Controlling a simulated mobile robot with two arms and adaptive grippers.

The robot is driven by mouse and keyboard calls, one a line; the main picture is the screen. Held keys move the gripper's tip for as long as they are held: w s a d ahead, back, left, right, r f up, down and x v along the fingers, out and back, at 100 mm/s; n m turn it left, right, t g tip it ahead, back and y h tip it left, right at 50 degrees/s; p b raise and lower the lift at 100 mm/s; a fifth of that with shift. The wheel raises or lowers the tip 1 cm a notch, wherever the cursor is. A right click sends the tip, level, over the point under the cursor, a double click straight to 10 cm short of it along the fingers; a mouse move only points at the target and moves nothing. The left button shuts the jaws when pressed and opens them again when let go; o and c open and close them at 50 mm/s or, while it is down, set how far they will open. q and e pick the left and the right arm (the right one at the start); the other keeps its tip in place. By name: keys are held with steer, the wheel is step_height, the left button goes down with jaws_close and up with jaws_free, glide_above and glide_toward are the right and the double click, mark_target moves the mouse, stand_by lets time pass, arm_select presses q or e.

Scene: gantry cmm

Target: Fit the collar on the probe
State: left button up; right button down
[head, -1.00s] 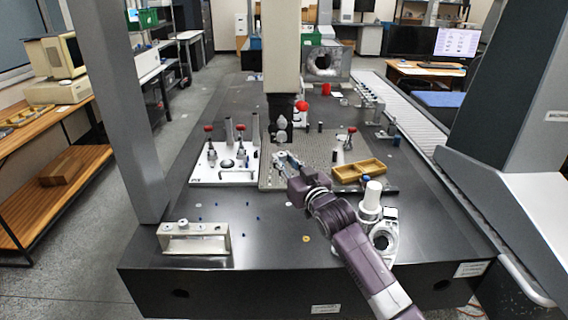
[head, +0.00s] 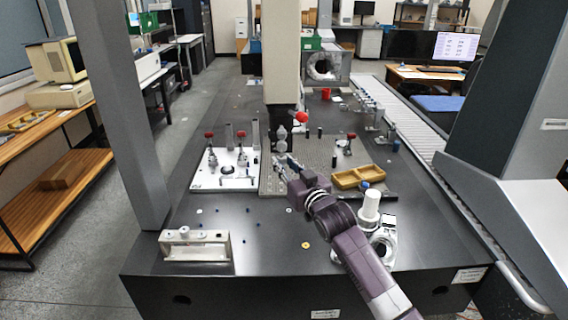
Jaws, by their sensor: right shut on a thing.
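The probe (head: 282,134) is a small grey piece hanging under the dark lower end of the machine's vertical column (head: 281,112). My right gripper (head: 281,160) is just below the probe, over the grey perforated plate, with its arm coming in from the lower right. It is shut on a small light-grey thing, which looks like the collar; its shape is mostly hidden by the fingers. I cannot tell whether it touches the probe. My left gripper is out of view.
A white fixture plate (head: 203,184) with red-knobbed clamps lies left of the perforated plate (head: 320,150). A yellow divided tray (head: 345,181) is to the right. A white cylinder (head: 371,206) and ring-shaped part stand by my forearm.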

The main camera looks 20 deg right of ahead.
steer(key=shift+r+p, duration=0.3)
steer(key=shift+p, duration=0.15)
stand_by(0.7)
stand_by(0.4)
steer(key=c, duration=1.6)
jaws_free()
steer(key=s, duration=0.4)
steer(key=s+d, duration=0.1)
steer(key=s, duration=0.7)
steer(key=shift+d, duration=0.25)
steer(key=shift+f, duration=0.1)
